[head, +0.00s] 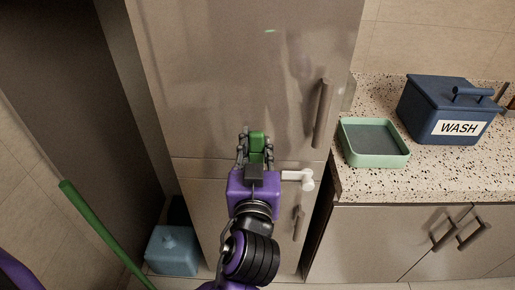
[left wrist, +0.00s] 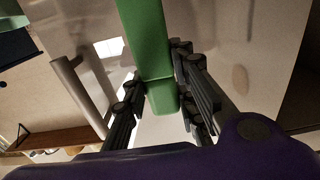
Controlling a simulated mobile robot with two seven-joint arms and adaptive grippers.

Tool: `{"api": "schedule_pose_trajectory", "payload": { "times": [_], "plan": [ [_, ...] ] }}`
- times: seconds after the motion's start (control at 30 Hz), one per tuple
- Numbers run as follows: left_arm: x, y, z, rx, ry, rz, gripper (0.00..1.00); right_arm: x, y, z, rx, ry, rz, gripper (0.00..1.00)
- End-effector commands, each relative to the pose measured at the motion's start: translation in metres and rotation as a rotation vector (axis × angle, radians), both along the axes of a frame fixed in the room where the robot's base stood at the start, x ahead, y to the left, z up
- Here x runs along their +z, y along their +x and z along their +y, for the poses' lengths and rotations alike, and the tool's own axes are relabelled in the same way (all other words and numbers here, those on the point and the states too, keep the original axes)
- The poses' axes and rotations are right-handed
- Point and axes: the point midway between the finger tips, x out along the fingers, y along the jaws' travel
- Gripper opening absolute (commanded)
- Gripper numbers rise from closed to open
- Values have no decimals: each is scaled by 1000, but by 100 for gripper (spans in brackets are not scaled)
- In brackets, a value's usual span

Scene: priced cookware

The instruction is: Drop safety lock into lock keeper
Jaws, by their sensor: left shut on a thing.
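My left gripper (head: 256,146) is in front of the tall grey cabinet and is shut on a green block, taken to be the safety lock (head: 257,141). In the left wrist view the green block (left wrist: 146,45) sits between the two dark fingers (left wrist: 160,92), its end pointing toward the palm. A white fitting (head: 300,178) juts out just right of the gripper, near the seam between the cabinet doors. No part is labelled as the lock keeper, so I cannot tell which it is. My right gripper is out of view.
The tall cabinet's upper door (head: 230,70) has a long handle (head: 322,113). To the right, a speckled counter (head: 430,182) holds a shallow pale-green tray (head: 376,160) and a blue bin marked WASH (head: 432,108). A blue box (head: 172,252) and green pole (head: 98,229) are at left.

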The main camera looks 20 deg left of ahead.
Motion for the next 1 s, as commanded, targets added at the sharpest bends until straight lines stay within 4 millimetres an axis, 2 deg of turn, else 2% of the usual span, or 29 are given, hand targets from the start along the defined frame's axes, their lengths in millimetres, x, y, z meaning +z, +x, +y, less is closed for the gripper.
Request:
{"api": "schedule_pose_trajectory", "payload": {
  "times": [0.3,0.57,1.0],
  "plan": [
    [1,0,0,0,-2,-2,0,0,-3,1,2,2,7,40],
    [-7,21,6,-1,0,-1,0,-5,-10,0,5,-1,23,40],
    [-18,53,15,-2,0,-2,0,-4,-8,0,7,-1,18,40]
  ]
}}
